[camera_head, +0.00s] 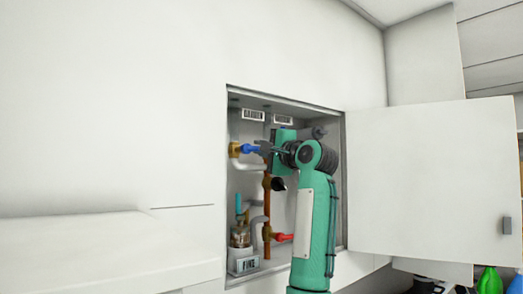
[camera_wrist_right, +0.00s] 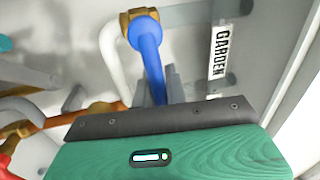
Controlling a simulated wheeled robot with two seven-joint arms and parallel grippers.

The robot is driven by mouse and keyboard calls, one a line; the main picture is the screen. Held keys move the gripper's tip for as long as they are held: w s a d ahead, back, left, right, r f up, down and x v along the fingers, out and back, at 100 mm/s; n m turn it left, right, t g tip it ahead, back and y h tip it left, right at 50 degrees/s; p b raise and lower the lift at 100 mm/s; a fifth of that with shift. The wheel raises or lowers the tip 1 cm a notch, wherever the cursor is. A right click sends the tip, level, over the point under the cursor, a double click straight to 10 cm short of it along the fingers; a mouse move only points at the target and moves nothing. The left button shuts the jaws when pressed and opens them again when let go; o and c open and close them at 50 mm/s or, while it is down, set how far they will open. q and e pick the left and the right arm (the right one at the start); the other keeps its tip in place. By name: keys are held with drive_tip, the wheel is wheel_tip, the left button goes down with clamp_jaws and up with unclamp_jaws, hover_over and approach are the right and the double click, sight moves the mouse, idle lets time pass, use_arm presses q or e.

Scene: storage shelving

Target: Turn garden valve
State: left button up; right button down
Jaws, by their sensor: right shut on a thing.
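The garden valve has a blue lever handle (camera_head: 250,148) on a brass body (camera_head: 234,149), inside an open wall cabinet. In the right wrist view the blue lever (camera_wrist_right: 152,62) runs from the brass fitting (camera_wrist_right: 138,17) down between grey fingers. A "GARDEN" label (camera_wrist_right: 220,52) is beside it. My right gripper (camera_head: 262,148) reaches into the cabinet from the right and is shut on the blue lever's free end. It also shows in the right wrist view (camera_wrist_right: 158,88). My left gripper is not in view.
The cabinet also holds a copper pipe (camera_head: 267,195), a black knob (camera_head: 278,184), a red handle (camera_head: 284,237) and a filter with a teal top (camera_head: 238,204). The cabinet door (camera_head: 430,180) stands open at right. Bottles (camera_head: 489,280) stand at lower right.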

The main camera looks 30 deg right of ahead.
drive_tip(key=shift+f+m, duration=0.15)
drive_tip(key=shift+m, duration=0.15)
drive_tip(key=c, duration=1.4)
unclamp_jaws()
drive_tip(key=shift+c, duration=0.2)
drive_tip(key=shift+f, duration=0.1)
drive_tip(key=b+v, duration=0.7)
drive_tip(key=v, duration=0.6)
drive_tip(key=shift+s, duration=0.35)
